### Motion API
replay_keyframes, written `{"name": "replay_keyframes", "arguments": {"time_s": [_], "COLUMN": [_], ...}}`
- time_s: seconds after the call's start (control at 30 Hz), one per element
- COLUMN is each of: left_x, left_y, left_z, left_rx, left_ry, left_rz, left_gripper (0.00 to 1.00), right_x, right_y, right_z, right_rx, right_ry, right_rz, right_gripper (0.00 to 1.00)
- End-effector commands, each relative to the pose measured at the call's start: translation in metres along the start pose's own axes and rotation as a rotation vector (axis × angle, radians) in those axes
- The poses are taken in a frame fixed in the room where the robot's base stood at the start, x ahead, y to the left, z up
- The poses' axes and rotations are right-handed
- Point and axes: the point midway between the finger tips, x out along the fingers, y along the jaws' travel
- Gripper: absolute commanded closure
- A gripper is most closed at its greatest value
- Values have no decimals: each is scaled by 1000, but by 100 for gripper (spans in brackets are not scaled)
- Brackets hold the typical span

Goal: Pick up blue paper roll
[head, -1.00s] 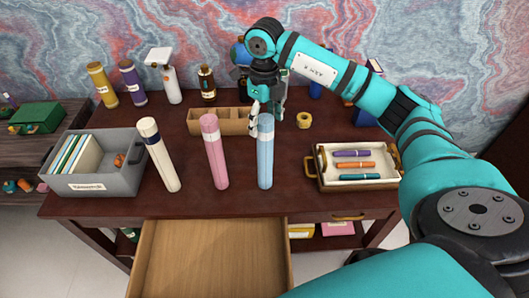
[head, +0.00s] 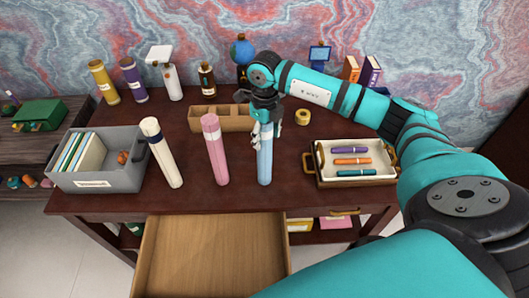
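The blue paper roll (head: 265,163) stands upright on the dark wooden desk in the head view, to the right of a pink roll (head: 215,152) and a white roll (head: 162,153). My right gripper (head: 263,133) reaches down from above to the top of the blue roll. Its fingers show at either side of the roll's upper end and hide part of it. Whether they press on the roll is too small to tell. The roll still rests on the desk. My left gripper is not in view.
A wooden divider box (head: 233,118) and yellow tape (head: 303,117) lie behind the rolls. A pen tray (head: 352,180) is at the right, a grey file bin (head: 118,178) at the left. Bottles line the back. An open drawer (head: 213,255) juts out in front.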

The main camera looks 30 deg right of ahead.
Motion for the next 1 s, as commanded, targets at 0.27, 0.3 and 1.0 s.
{"name": "replay_keyframes", "arguments": {"time_s": [0.27,0.3,1.0], "left_x": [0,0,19], "left_y": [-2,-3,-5], "left_z": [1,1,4], "left_rx": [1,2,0], "left_ry": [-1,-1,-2], "left_rz": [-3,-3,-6], "left_gripper": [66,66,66], "right_x": [-1,-1,-25], "right_y": [0,0,-1], "right_z": [0,0,1], "right_rx": [0,0,1], "right_ry": [0,-1,-6], "right_rz": [0,0,-1], "right_gripper": [87,92,100]}}
